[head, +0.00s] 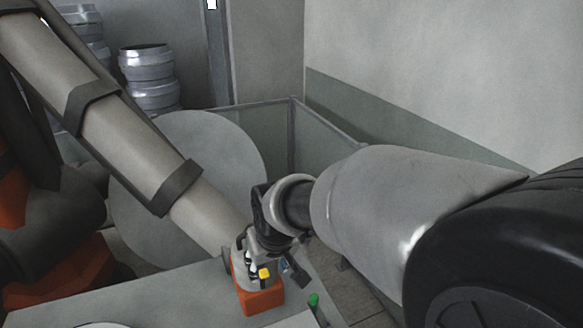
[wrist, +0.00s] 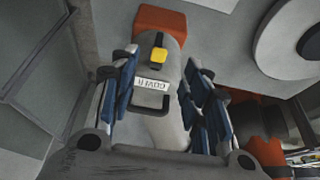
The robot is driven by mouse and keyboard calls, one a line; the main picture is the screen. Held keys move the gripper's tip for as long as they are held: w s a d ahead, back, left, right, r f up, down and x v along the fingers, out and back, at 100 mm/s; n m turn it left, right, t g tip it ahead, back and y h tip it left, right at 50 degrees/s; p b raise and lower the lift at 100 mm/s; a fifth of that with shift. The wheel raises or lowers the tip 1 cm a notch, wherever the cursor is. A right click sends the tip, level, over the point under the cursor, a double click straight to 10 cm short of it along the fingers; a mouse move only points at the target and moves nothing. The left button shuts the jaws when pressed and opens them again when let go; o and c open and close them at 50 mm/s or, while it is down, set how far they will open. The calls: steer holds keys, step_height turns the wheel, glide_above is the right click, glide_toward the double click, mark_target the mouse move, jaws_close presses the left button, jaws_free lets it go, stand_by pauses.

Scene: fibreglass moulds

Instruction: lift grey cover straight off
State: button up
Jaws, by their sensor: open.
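The grey cover (wrist: 172,72) is a rounded body with an upside-down COVER label, a dark handle (wrist: 150,104) and a yellow piece (wrist: 158,60). It stands at an orange block (wrist: 160,20). In the head view the cover (head: 239,264) is partly hidden by my gripper, above the orange block (head: 262,298) on a grey table. My gripper (wrist: 160,78) is open, with blue-padded fingers on both sides of the cover and handle. It shows over the cover in the head view too (head: 266,262). I cannot tell whether the fingers touch it.
A green-topped knob (head: 314,300) stands right of the block on the table (head: 170,290). A thick grey beam with dark bands (head: 130,130) slants down close beside the cover from the left. Behind are a large grey disc (head: 190,160), glass-like panels (head: 262,140) and stacked metal drums (head: 148,75).

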mark_target(265, 275)
steer(key=b+x, duration=0.1)
steer(key=x, duration=0.8)
steer(key=shift+w+f, duration=0.15)
steer(key=shift+f, duration=0.1)
steer(key=shift+c, duration=0.5)
jaws_close()
step_height(265, 275, up, 12)
steer(key=p, duration=0.8)
stand_by(0.6)
